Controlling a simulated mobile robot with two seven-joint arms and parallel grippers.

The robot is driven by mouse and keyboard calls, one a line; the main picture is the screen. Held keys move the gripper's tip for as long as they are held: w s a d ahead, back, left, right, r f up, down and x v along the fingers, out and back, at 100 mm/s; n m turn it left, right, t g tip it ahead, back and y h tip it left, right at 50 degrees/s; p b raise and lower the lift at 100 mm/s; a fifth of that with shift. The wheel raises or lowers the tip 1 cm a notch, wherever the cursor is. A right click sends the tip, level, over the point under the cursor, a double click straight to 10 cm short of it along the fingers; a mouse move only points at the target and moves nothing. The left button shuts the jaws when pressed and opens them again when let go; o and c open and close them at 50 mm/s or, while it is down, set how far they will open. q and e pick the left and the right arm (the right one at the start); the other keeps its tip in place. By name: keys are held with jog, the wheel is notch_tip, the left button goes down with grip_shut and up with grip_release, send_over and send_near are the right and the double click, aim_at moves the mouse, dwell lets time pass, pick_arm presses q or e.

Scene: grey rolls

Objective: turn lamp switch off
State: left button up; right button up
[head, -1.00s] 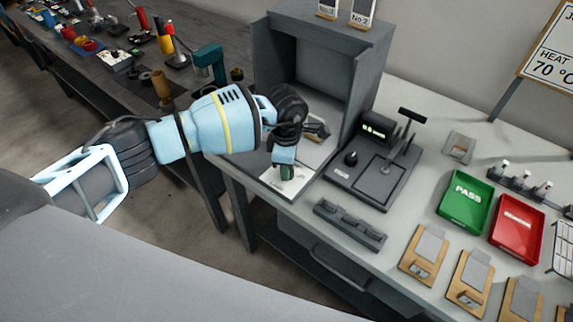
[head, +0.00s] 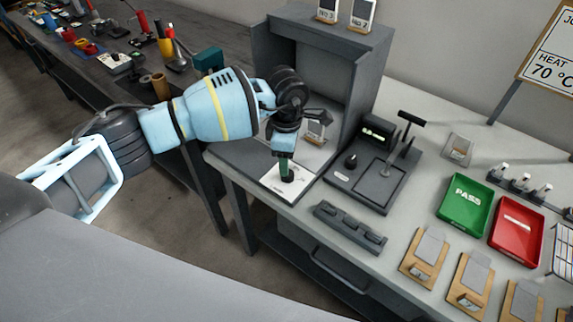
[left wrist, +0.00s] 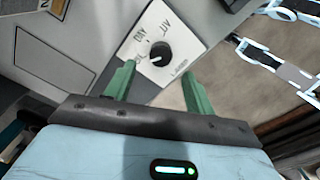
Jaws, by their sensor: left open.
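The lamp switch is a black round knob (left wrist: 160,53) on a white plate (left wrist: 178,28) with printed labels, of which "DAY" and "UV" can be read. A small white mark on the knob appears to face the lower left in the left wrist view. In the head view the plate (head: 272,182) lies at the front of the grey booth. My left gripper (left wrist: 157,70) is open, its green fingers spread to either side below the knob in the wrist view. In the head view the gripper (head: 284,172) points down over the plate, close to the knob; contact cannot be told.
The grey booth (head: 358,75) has tall walls around the back and right of the plate. A black device with a display (head: 375,165) stands right of it. A dark slotted block (head: 350,226) lies near the table's front edge. Green (head: 464,203) and red (head: 517,228) trays lie farther right.

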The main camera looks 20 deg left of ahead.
pick_arm(q)
jog(key=shift+r, duration=1.5)
